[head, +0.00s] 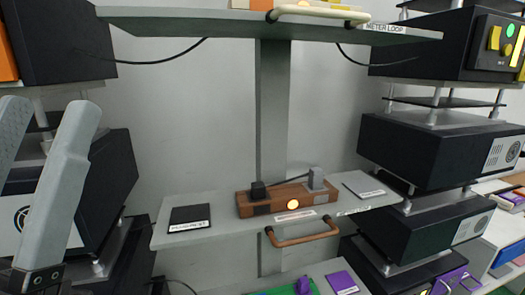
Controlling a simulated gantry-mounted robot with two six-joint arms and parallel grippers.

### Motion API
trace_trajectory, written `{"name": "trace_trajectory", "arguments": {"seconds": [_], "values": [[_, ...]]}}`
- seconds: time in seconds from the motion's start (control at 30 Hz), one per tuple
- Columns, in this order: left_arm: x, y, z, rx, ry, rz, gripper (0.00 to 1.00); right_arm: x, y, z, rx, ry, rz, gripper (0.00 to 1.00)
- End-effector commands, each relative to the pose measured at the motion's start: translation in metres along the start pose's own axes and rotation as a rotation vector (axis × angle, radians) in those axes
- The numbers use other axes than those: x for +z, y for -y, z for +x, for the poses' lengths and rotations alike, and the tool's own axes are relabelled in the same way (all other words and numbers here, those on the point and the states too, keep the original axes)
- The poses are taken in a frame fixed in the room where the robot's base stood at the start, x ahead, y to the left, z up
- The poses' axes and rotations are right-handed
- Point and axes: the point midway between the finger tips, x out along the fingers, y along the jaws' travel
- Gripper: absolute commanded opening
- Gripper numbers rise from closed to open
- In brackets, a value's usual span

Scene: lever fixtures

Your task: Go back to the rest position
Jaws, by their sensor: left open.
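My left gripper (48,110) is at the left edge of the head view, its two pale grey fingers pointing up and apart. It is open, with nothing between the fingers. It appears in front of the black boxes on the left, away from the middle shelf. A wooden lever fixture (285,200) with black and grey parts and a lit orange button sits on the middle grey shelf (225,230). My right gripper is not in view.
Black boxes stand stacked at left and right (420,150). An upper shelf (220,18) crosses the top, with cables hanging below it. A brown handle (303,236) juts from the middle shelf's front.

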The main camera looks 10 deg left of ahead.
Motion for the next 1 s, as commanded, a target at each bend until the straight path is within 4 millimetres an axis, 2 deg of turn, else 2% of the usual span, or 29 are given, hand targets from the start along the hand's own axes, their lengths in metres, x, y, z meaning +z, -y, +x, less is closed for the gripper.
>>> {"name": "trace_trajectory", "arguments": {"seconds": [0.03, 0.07, 0.1, 0.27, 0.6, 0.7, 0.83, 1.0], "values": [[0.024, -0.009, -0.001, 0.036, 0.108, -0.107, 0.62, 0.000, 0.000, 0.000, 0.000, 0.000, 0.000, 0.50], [0.018, -0.007, 0.011, 0.029, 0.120, -0.150, 0.62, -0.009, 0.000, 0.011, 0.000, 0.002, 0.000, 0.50], [0.001, -0.005, 0.032, 0.027, 0.111, -0.139, 0.62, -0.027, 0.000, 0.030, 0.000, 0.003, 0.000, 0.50], [-0.034, -0.001, 0.081, 0.026, 0.112, -0.133, 0.62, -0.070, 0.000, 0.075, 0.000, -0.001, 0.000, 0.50], [-0.130, 0.011, 0.213, 0.024, 0.112, -0.130, 0.62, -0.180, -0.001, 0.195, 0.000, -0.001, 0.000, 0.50], [-0.150, 0.013, 0.241, 0.024, 0.113, -0.130, 0.62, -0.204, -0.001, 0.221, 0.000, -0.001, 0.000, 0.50], [-0.163, 0.015, 0.260, 0.024, 0.113, -0.129, 0.62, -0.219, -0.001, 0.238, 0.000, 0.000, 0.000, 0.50], [-0.164, 0.015, 0.260, 0.024, 0.113, -0.129, 0.62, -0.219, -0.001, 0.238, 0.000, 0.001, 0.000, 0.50]]}}
